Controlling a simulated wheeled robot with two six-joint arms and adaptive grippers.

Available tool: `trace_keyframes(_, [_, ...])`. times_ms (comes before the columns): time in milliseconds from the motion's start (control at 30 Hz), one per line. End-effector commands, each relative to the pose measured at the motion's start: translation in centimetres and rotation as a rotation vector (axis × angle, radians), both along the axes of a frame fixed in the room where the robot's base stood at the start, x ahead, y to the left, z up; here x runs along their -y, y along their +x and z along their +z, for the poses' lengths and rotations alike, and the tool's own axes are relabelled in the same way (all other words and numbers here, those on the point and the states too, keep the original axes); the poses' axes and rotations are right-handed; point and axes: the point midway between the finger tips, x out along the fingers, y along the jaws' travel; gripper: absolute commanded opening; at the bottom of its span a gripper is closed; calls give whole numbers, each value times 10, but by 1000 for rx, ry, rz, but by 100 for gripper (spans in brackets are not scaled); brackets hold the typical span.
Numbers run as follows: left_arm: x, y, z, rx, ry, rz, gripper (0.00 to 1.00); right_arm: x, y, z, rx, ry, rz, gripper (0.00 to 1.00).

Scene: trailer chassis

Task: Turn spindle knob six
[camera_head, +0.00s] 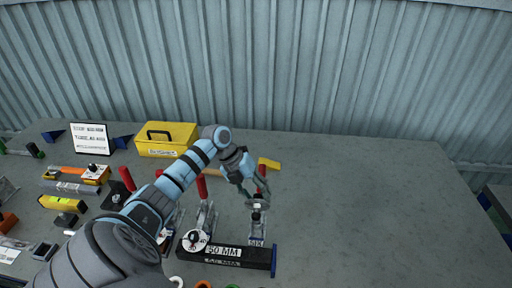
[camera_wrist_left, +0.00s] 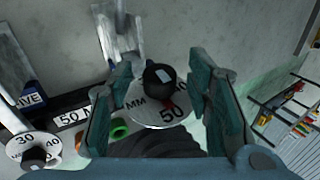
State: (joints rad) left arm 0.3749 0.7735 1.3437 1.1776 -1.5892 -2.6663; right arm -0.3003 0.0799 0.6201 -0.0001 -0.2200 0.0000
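My left gripper (camera_head: 258,193) is over the clamp at the right end of the black bar, above the "SIX" label (camera_head: 256,242). In the left wrist view its two fingers (camera_wrist_left: 160,80) are apart, one on each side of a round black knob (camera_wrist_left: 160,78). The knob stands on a white dial (camera_wrist_left: 158,112) marked "50" and "MM", with a small red mark by it. Clear gaps show between knob and fingers. In the head view the fingers partly hide the knob. My right gripper is not in view.
A neighbouring white dial (camera_head: 194,240) with a black knob sits left on the black bar (camera_head: 240,262); a "FIVE" label (camera_wrist_left: 30,98) is near it in the wrist view. Red-handled clamps (camera_head: 202,187) stand behind. A yellow toolbox (camera_head: 167,138) is at the back.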

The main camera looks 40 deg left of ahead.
Motion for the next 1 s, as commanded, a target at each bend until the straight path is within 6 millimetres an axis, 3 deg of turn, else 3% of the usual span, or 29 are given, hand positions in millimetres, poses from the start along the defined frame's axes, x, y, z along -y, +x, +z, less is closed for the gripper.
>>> trace_keyframes(133, [-2,-1,3,0,1,0,45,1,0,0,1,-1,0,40])
trace_keyframes(233, [-9,-4,17,1,4,0,45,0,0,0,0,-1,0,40])
trace_keyframes(500, [-38,-22,82,1,4,0,45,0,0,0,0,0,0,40])
trace_keyframes(600, [-45,-26,98,1,3,1,45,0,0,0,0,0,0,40])
trace_keyframes(1000, [-48,-29,106,0,0,0,45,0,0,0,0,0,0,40])
